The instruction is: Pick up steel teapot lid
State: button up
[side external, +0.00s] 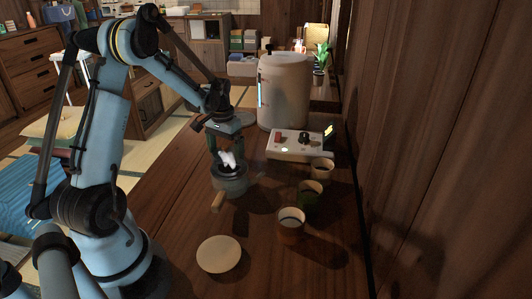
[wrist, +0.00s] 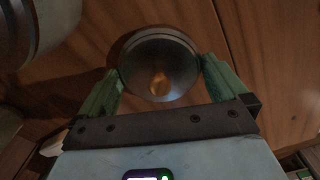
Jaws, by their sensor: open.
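The steel teapot (side external: 232,186) stands on the wooden table in the side view, with a light wooden handle (side external: 217,202) toward the front. Its dark round lid (side external: 231,171) is at the top, partly hidden by my gripper. My gripper (side external: 229,157) points down just above the teapot. Its green fingers (wrist: 161,68) are open, one on each side of the lid. I cannot tell whether they touch it.
A large pale canister (side external: 285,90) and a white control box (side external: 298,145) stand behind and right. Several cups, one of them nearest the front (side external: 290,226), stand right of the teapot. A pale round plate (side external: 219,256) lies in front. A wooden wall (side external: 440,150) bounds the right.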

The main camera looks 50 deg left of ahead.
jog(key=shift+f, duration=0.1)
jog(key=shift+c, duration=0.3)
jog(key=c, duration=0.6)
